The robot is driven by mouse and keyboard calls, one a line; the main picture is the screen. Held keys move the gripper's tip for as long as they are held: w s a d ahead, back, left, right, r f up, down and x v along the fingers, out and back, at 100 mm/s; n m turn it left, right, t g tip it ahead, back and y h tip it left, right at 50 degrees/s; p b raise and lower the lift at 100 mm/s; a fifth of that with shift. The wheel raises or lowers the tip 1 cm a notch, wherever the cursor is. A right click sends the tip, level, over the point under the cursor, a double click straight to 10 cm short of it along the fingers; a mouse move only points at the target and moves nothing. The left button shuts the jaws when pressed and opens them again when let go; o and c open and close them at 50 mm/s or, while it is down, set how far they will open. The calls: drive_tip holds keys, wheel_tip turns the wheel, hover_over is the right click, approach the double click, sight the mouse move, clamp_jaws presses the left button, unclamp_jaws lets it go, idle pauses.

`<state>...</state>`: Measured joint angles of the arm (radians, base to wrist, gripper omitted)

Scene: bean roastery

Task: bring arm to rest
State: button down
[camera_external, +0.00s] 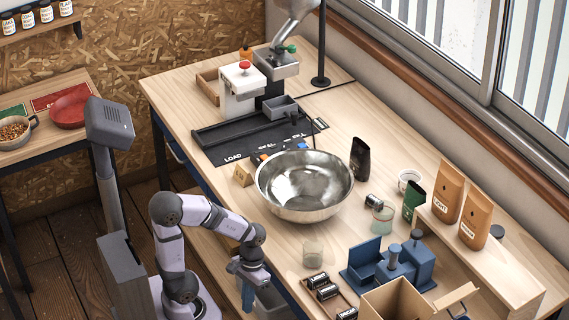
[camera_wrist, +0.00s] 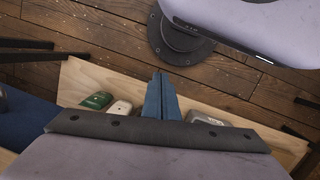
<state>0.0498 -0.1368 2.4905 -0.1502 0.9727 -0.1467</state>
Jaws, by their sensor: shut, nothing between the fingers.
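My gripper (camera_external: 249,290) hangs pointing down at the front edge of the workbench, with its blue fingers together and nothing between them. In the wrist view the blue fingers (camera_wrist: 161,98) meet over a light wooden shelf or drawer. My arm is folded, with its elbow raised and its forearm sloping down to the gripper. A grey bin is partly visible just behind and below the gripper in the external view.
The workbench (camera_external: 345,240) holds a large steel bowl (camera_external: 304,184), a clear glass (camera_external: 313,255), dark cylinders on a wooden tray, a blue fixture (camera_external: 388,262) and an open cardboard box (camera_external: 398,300). Brown bags (camera_external: 448,192) stand at right. Wooden floor (camera_wrist: 255,75) is clear near the gripper.

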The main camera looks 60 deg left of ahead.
drive_tip(key=w+a+m+t+y+p, duration=0.1)
drive_tip(key=w+a+m+t, duration=0.1)
drive_tip(key=w+a, duration=0.15)
wheel_tip(320, 180, up, 20)
drive_tip(key=p, duration=2)
drive_tip(key=shift+a, duration=0.25)
drive_tip(key=shift+s+f, duration=0.1)
idle(0.4)
